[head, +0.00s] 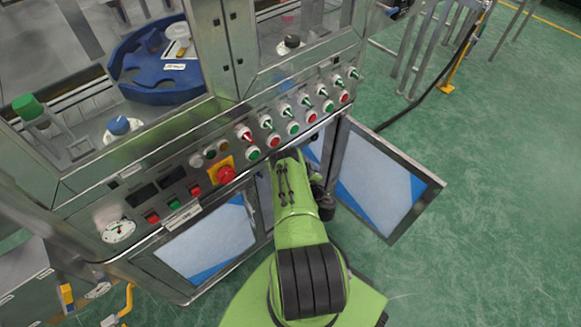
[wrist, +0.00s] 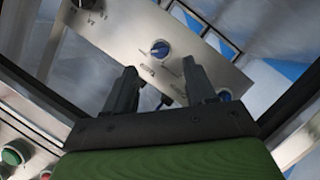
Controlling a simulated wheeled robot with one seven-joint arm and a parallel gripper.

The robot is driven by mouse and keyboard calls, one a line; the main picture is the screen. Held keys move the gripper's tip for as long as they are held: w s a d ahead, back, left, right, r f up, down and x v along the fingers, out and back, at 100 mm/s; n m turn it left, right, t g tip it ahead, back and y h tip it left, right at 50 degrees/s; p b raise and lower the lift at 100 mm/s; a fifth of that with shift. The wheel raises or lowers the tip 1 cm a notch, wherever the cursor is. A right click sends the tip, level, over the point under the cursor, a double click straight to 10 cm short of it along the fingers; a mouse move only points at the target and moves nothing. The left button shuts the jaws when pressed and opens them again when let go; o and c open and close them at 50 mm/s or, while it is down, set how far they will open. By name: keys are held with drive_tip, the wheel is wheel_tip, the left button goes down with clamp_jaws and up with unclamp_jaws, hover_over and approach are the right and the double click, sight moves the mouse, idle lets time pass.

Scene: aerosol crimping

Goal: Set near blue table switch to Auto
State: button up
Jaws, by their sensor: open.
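A blue switch knob (wrist: 160,48) with a white pointer mark sits on a metal panel (wrist: 118,38) in the wrist view. Small labels stand around it, too small to read. My gripper (wrist: 160,78) is open and empty, its two dark fingers pointing at the panel just below the knob in the picture. No contact with the knob shows. In the head view my green arm reaches to the lower front of the machine by the open cabinet, and the gripper and this knob are hidden there.
A black knob (wrist: 82,3) is on the same panel. In the head view, a row of red and green buttons and switches (head: 293,129) and a red emergency stop (head: 226,174) line the machine front. An open cabinet door (head: 375,185) stands right of my arm. Green floor (head: 490,200) is clear.

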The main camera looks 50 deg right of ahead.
drive_tip(key=b+x, duration=0.3)
drive_tip(key=x, duration=0.3)
drive_tip(key=shift+b, duration=0.35)
clamp_jaws()
